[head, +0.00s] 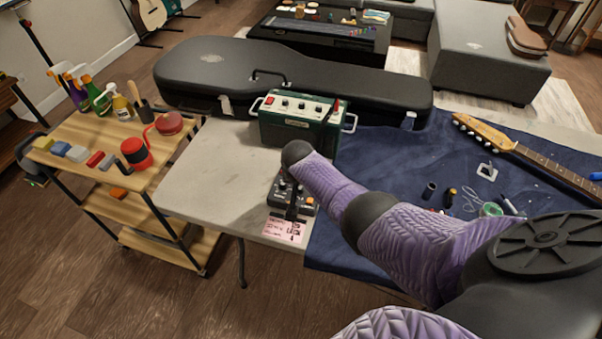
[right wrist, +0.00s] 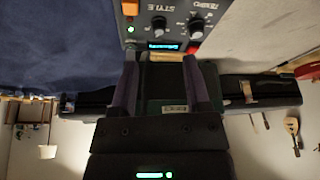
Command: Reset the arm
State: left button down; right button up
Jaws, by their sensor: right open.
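My right arm, with purple sleeves and grey joints, reaches in from the lower right in the head view, over the table's front part. My right gripper is open in the right wrist view (right wrist: 162,60). Its two fingers are apart with nothing held between them. A dark pedal with knobs and a small lit display (right wrist: 165,25) lies just beyond the fingertips there. The pedal also shows in the head view (head: 306,205), near the table's front edge, partly covered by a dark part. In the head view I cannot make out the right fingertips. My left gripper is not in view.
A green amplifier (head: 297,119) stands behind the pedal, before a black guitar case (head: 215,70). A pink card (head: 284,230) lies at the table edge. A blue cloth (head: 385,165) holds small tools and a guitar neck (head: 540,160). A wooden cart (head: 75,180) stands left.

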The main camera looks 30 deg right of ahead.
pick_arm(q)
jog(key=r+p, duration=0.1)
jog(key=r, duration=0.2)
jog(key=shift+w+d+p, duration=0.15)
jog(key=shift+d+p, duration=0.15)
jog(key=shift+p, duration=0.05)
pick_arm(e)
jog(key=v, duration=0.3)
jog(key=shift+r, duration=0.15)
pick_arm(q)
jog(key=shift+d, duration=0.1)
